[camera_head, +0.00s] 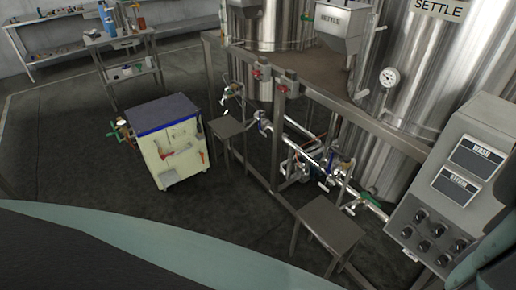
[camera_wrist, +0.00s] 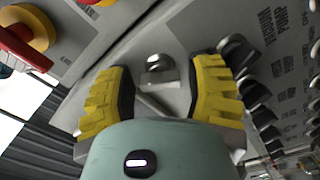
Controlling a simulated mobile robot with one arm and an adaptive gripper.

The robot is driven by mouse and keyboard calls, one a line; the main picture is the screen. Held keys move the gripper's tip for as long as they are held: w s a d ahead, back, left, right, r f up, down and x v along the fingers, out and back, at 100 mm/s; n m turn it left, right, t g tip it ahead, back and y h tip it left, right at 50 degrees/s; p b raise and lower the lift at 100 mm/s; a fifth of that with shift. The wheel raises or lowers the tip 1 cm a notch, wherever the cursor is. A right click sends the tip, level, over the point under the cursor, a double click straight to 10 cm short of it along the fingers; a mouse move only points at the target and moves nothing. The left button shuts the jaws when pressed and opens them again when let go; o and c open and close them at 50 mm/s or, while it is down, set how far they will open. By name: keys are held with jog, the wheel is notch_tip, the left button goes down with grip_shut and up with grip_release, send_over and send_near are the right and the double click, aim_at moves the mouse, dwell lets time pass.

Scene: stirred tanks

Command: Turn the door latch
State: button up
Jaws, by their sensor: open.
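In the wrist view, a small metallic piece that looks like the door latch (camera_wrist: 157,64) sits on a grey panel face. It lies ahead of my gripper (camera_wrist: 163,84), between the two yellow-padded fingers. The fingers are wide apart with nothing held between them. I cannot tell how far the latch is from the fingertips or how it is turned. In the head view the latch and my gripper cannot be made out.
In the wrist view, a row of black knobs (camera_wrist: 256,93) lies close right of the fingers, and a red-and-yellow switch (camera_wrist: 28,38) is at upper left. The head view shows a grey control box (camera_head: 452,190), steel tanks (camera_head: 465,75) and a white cart (camera_head: 172,152).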

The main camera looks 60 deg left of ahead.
jog(key=shift+w+a, duration=0.1)
jog(key=shift+o, duration=0.4)
grip_shut()
